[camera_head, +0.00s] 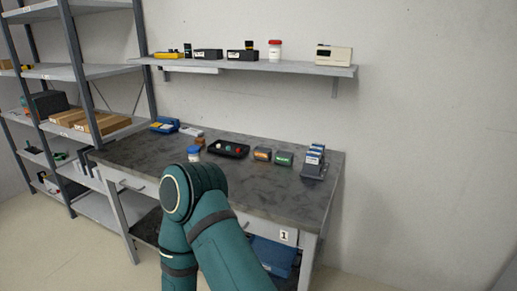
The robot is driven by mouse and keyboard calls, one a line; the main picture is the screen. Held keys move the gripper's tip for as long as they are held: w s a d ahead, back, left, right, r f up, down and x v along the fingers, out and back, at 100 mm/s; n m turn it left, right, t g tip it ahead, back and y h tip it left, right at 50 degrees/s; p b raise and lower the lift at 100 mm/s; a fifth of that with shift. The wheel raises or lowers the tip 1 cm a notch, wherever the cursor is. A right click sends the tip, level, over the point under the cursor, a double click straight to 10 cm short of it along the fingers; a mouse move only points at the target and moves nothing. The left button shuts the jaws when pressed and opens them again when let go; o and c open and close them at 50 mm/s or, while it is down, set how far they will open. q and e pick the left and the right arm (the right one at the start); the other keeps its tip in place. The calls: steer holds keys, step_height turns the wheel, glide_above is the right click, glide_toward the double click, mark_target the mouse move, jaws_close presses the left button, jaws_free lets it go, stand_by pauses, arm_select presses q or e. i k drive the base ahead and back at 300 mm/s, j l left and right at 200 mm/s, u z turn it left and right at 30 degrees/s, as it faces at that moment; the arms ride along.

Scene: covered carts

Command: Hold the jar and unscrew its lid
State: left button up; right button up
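A small white jar with a blue lid (193,154) stands on the dark workbench (150,155), just behind the bend of my arm, which hides part of the bench there. A second white jar, with a red lid (274,51), stands upright on the wall shelf. The lids of both appear to be on. I cannot tell which jar the task names. One of my teal arms rises from the bottom of the view, bent at the joint in front of the bench. Neither of my grippers shows, and no gripper is seen at either jar.
A black tray (228,149) with small coloured items, orange and green boxes (284,159) and a blue-and-white file rack (313,163) stand on the bench. The wall shelf (300,67) holds several boxes. A grey rack (85,70) stands left. The bench's front right is clear.

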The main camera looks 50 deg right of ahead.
mark_target(195, 157)
steer(key=i+l+z, duration=0.15)
steer(key=z, duration=1.35)
steer(key=i+j, duration=0.1)
steer(key=i, duration=0.25)
steer(key=i+z, duration=0.1)
steer(key=i, duration=0.2)
